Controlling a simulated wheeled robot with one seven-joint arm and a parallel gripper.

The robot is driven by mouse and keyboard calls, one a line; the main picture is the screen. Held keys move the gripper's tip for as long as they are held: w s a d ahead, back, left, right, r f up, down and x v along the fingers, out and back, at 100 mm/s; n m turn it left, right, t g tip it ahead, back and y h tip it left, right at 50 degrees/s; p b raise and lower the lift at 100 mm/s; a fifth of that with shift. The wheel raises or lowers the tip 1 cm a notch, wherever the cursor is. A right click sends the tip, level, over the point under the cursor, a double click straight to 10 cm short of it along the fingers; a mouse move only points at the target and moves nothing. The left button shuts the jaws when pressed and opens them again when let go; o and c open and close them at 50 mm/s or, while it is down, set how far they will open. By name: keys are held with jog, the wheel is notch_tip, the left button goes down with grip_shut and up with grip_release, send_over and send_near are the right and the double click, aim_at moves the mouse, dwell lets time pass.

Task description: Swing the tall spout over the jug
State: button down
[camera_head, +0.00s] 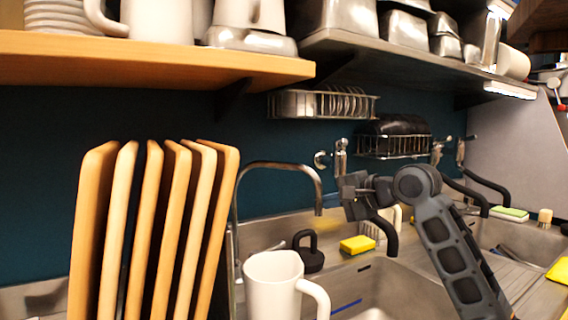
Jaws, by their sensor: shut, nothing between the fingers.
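The tall spout (279,165) is a thin silver tube. It rises behind the cutting boards, arcs to the right and ends in a downturned tip. The white jug (268,289) stands upright in the lower middle, its handle to the right. The spout's tip is above and to the right of the jug in the picture; I cannot tell their depth apart. My gripper (346,196) is shut and empty, just right of the spout's tip. I cannot tell whether it touches the spout. My dark grey arm comes up from the lower right.
Upright wooden cutting boards (150,230) fill the left front. A yellow sponge (357,245) and a dark weight-like object (308,251) lie behind the jug by the metal sink (390,288). Shelves (150,66) with dishes hang above. Dark curved taps stand farther right.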

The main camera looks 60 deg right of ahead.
jog(key=shift+w+a+p, duration=1.95)
jog(key=shift+a+p, duration=0.25)
jog(key=shift+a, duration=4.6)
jog(key=d+p+v, duration=0.1)
jog(key=p+v, duration=0.5)
jog(key=shift+s+p, duration=0.35)
